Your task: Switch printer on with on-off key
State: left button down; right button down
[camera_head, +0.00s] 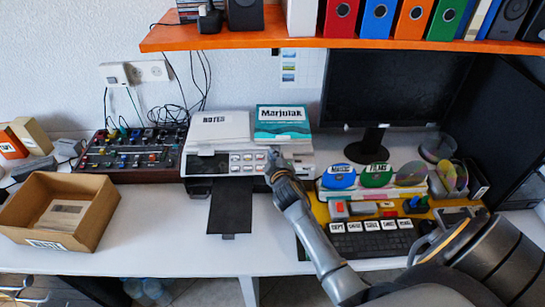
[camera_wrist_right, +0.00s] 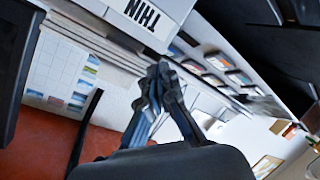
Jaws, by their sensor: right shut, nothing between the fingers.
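The printer (camera_head: 218,131) is white and stands against the wall in the middle of the desk, with a black tray sheet (camera_head: 230,205) hanging out in front. Its front panel holds several small keys (camera_head: 248,163); I cannot tell which one is the on-off key. My right gripper (camera_head: 273,156) is at the right end of this panel, its fingers pointing toward it. I cannot tell whether the tips touch a key. In the right wrist view the fingers (camera_wrist_right: 158,75) are together and empty. My left gripper is not in view.
A teal and white "Marjolak" pack (camera_head: 283,120) lies on the printer's right side. A mixer board (camera_head: 130,148) and an open cardboard box (camera_head: 60,210) are on the left. A monitor (camera_head: 385,85) and a keyboard (camera_head: 372,244) are on the right. An orange shelf (camera_head: 240,41) hangs above.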

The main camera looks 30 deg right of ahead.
jog(key=shift+w+f, duration=0.1)
jog(key=shift+f, duration=0.15)
jog(key=shift+w+d+f+b, duration=0.2)
jog(key=shift+f+b, duration=0.2)
jog(key=shift+b, duration=0.1)
dwell(0.5)
jog(key=shift+r, duration=0.1)
jog(key=shift+s+a+r+p, duration=0.25)
jog(key=shift+s+r+p, duration=0.2)
jog(key=shift+r+p, duration=0.35)
jog(key=shift+f, duration=0.1)
jog(key=shift+s+a+r+p, duration=0.1)
jog(key=shift+r+p, duration=0.45)
jog(key=shift+p, duration=0.15)
jog(key=r+p, duration=0.1)
jog(key=s+a+r+p, duration=0.1)
jog(key=p, duration=0.1)
jog(key=s+r+p, duration=0.1)
jog(key=r, duration=0.1)
jog(key=shift+s+a+r+p, duration=0.1)
jog(key=shift+a+p, duration=0.05)
jog(key=shift+p, duration=0.15)
